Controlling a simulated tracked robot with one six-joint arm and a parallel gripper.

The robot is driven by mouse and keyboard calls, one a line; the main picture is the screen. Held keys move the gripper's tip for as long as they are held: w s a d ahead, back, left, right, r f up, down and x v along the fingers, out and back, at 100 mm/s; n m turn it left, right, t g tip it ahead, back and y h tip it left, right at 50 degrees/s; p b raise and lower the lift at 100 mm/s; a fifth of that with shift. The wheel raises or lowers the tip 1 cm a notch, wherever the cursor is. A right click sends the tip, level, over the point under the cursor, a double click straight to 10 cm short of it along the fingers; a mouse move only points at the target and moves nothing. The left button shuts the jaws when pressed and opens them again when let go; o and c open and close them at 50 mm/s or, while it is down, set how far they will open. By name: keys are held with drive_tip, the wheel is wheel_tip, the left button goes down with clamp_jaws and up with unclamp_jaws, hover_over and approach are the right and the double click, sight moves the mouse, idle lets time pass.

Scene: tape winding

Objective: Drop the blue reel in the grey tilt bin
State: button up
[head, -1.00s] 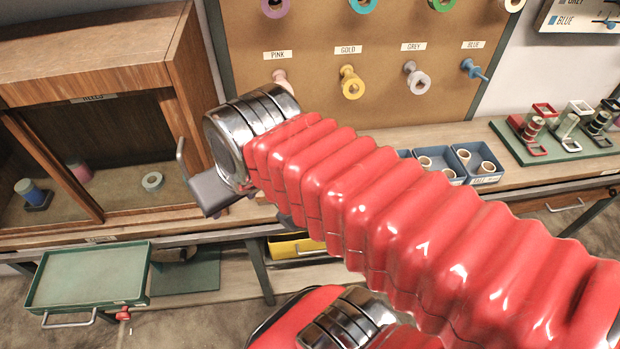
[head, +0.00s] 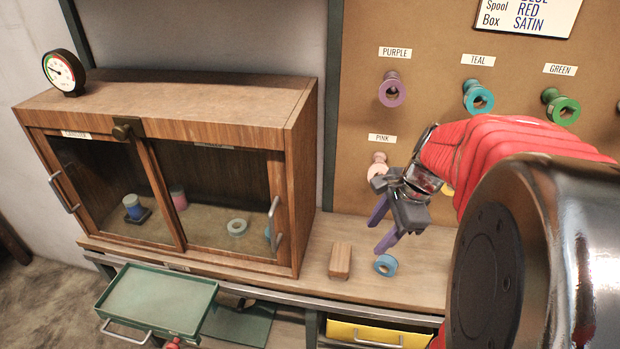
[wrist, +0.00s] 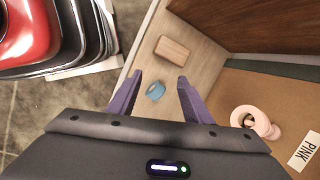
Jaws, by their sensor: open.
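A small blue reel (head: 386,265) lies on the wooden bench, right of the cabinet. It also shows in the wrist view (wrist: 155,91), ahead of my gripper and between the lines of its fingers. My gripper (head: 380,235) is open and empty, its purple fingers (wrist: 154,82) pointing down above the bench, apart from the reel. Another blue reel (head: 134,207) stands on a dark base inside the glass-fronted cabinet. I cannot make out a grey tilt bin in these views.
A wooden block (head: 340,261) lies beside the bench reel. The wooden cabinet (head: 219,129) stands to the left, its glass doors closed. A pegboard (head: 440,107) with labelled pegs rises behind. A green tray (head: 158,298) and a yellow drawer (head: 375,334) sit below bench level.

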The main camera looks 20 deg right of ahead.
sight(389, 259)
drive_tip(key=s+d+f+m+y, duration=0.1)
drive_tip(key=d+f+m, duration=0.3)
drive_tip(key=d+m, duration=0.4)
drive_tip(key=shift+s+d+f+t, duration=0.15)
drive_tip(key=shift+d+f+t, duration=0.2)
drive_tip(key=shift+d, duration=0.8)
drive_tip(key=shift+x, duration=4.3)
drive_tip(key=shift+s+a+f, duration=0.1)
drive_tip(key=shift+x, duration=2.55)
drive_tip(key=shift+s+a, duration=0.1)
drive_tip(key=shift+s, duration=0.05)
drive_tip(key=shift+c, duration=0.2)
clamp_jaws()
